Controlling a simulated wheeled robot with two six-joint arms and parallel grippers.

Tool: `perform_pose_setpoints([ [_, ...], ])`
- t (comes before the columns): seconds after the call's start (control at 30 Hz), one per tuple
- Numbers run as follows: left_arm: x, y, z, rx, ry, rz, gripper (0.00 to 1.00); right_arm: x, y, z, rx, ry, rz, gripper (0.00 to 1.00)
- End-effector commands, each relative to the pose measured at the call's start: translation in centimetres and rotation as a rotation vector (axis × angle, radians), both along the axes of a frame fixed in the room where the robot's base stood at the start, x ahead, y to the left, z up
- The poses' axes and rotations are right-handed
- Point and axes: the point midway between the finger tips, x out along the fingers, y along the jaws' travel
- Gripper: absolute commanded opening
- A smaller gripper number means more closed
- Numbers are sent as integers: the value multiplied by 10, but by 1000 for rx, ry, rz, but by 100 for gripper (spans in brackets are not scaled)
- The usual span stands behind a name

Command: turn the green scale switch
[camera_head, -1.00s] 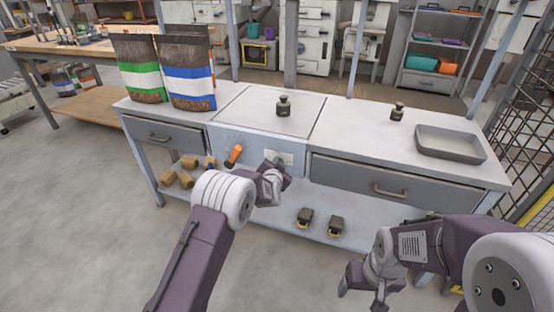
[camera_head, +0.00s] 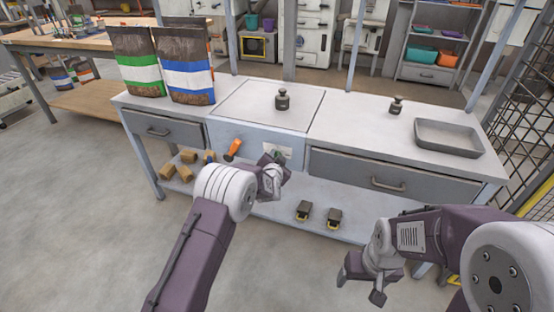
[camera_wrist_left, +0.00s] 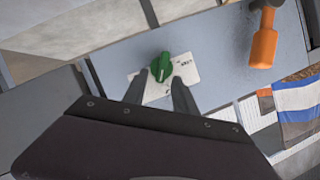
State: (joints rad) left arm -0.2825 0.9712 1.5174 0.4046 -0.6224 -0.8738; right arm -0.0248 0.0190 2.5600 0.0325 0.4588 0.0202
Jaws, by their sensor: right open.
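The green scale switch (camera_wrist_left: 161,66) is a small knob on a white label plate (camera_wrist_left: 182,78) on the bench's blue-grey front panel. In the left wrist view it lies just beyond my left gripper (camera_wrist_left: 158,82), between the lines of its two fingers. The fingers are apart with nothing clearly held; contact with the knob cannot be made out. In the head view my left gripper (camera_head: 275,164) is in front of the plate and mostly hides the switch. My right gripper (camera_head: 360,286) is open and empty, low in front of the bench's right side.
An orange handle (camera_wrist_left: 264,45) sticks out of the panel beside the switch. The bench top holds two bags (camera_head: 188,75), two dark weights (camera_head: 282,99) and a grey tray (camera_head: 448,139). Drawers (camera_head: 385,182) flank the panel. Blocks lie on the lower shelf (camera_head: 275,207).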

Motion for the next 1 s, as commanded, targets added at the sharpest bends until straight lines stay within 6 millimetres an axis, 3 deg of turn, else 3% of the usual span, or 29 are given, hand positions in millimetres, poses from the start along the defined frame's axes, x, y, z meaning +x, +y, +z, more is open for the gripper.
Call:
perform_pose_setpoints([
  [0.17,-19,0,10,2,2,-2,34,0,0,11,0,0,0,75],
  [0.5,-78,2,28,1,2,-1,34,0,0,31,0,0,0,75],
  [1.0,-85,3,29,0,1,-1,34,0,0,31,0,0,0,75],
])
